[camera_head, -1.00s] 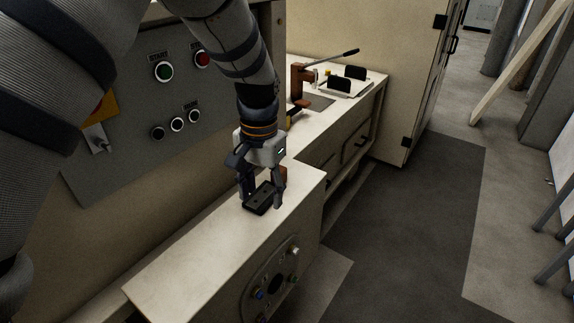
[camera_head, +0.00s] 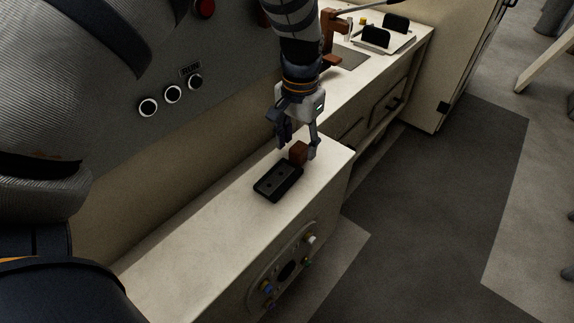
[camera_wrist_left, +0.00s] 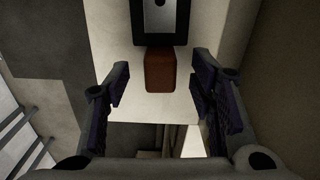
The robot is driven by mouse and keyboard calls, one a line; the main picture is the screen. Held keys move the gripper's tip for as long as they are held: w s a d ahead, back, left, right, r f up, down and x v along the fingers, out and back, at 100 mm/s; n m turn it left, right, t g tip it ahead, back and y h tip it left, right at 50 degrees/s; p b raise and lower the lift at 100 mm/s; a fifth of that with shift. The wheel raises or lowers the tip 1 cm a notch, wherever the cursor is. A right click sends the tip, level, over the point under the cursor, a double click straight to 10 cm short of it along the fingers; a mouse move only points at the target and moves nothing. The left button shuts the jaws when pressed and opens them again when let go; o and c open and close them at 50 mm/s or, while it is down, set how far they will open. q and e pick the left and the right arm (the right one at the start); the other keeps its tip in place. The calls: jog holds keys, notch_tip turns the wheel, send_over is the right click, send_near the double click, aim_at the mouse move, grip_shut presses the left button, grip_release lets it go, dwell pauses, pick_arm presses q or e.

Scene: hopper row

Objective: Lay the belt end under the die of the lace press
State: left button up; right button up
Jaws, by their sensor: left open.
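A small red-brown block-like piece (camera_head: 299,152) stands on the pale cabinet top at one end of a flat black holder (camera_head: 278,181); it may be the belt end, but I cannot tell. My left gripper (camera_head: 298,151) is open, with its fingers down around the brown piece. In the left wrist view the brown piece (camera_wrist_left: 160,70) lies between the open fingers, with a gap on both sides, and the black holder (camera_wrist_left: 160,18) is beyond it. The red-brown press with a long lever (camera_head: 328,38), likely the lace press, stands on the farther bench; its die is not clear. My right gripper is not in view.
A white tray with black upright plates (camera_head: 384,38) sits right of the press. A grey panel with buttons (camera_head: 172,94) rises behind the pale cabinet (camera_head: 215,225), whose near top is bare. A tall cream cabinet (camera_head: 455,60) closes off the bench's far end. Open floor lies right.

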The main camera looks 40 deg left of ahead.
pick_arm(q)
notch_tip(320, 180, down, 2)
jog(key=shift+w+f, duration=0.1)
jog(key=shift+f, duration=0.15)
grip_shut()
jog(key=shift+r, duration=0.15)
